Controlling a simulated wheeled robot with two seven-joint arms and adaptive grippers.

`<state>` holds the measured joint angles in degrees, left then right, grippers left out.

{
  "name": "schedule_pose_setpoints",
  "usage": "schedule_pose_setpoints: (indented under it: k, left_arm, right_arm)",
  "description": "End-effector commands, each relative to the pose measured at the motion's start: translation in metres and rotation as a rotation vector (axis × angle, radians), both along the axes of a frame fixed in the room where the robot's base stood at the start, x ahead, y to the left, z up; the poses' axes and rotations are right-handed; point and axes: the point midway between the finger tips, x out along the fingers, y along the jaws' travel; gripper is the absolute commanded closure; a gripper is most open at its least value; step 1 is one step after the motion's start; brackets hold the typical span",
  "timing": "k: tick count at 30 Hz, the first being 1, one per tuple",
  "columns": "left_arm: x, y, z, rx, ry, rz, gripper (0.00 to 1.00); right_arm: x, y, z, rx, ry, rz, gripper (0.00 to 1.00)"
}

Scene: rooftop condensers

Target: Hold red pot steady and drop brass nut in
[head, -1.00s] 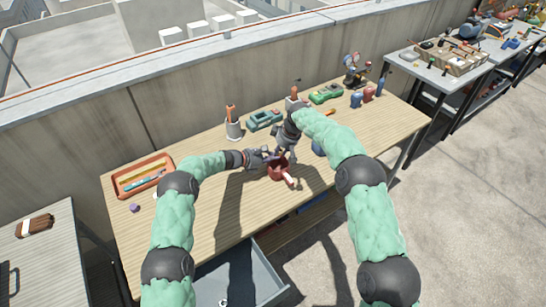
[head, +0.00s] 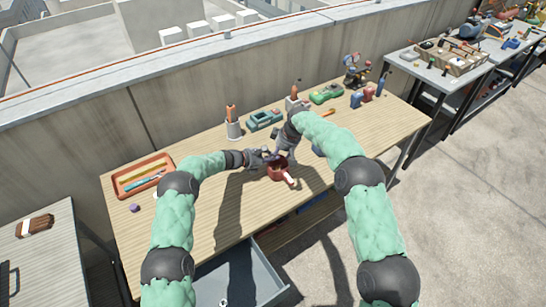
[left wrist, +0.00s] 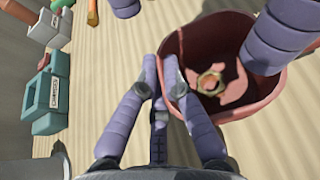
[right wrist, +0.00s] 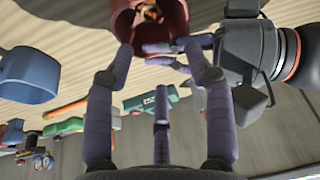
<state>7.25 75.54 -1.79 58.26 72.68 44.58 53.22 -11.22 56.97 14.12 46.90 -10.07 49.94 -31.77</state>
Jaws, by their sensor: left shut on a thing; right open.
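The red pot (head: 277,174) stands on the wooden bench, its pale handle pointing to the front right. My left gripper (head: 266,157) is shut on the pot's left side; in the left wrist view its fingers (left wrist: 157,78) meet the pot's rim and wall (left wrist: 222,112). The brass nut (left wrist: 210,82) lies inside the pot, and also shows through its mouth in the right wrist view (right wrist: 151,12). My right gripper (head: 281,153) is open and empty just above the pot; its fingers (right wrist: 160,65) are spread. The nut cannot be made out in the head view.
Behind the pot stand a grey holder (head: 234,130) with an orange-handled tool and a green device (head: 264,120). An orange tray (head: 141,178) lies at the left end of the bench. A drawer (head: 240,275) stands open below the front edge. The bench's front left is mostly clear.

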Motion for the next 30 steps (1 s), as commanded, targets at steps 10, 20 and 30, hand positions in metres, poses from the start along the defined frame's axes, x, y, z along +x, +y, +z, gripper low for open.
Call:
schedule_pose_setpoints:
  k: [10, 20, 30]
  left_arm:
    - [0.000, 0.000, 0.000, 0.000, 0.000, 0.000, 1.00]
    - [0.000, 0.000, 0.000, 0.000, 0.000, 0.000, 1.00]
    - [0.000, 0.000, 0.000, 0.000, 0.000, 0.000, 1.00]
  right_arm:
    - [-0.010, -0.012, 0.046, 0.002, -0.004, -0.001, 0.46]
    - [-0.024, -0.026, 0.099, 0.001, -0.002, 0.000, 0.46]
    - [-0.028, -0.030, 0.113, 0.000, 0.000, 0.000, 0.46]
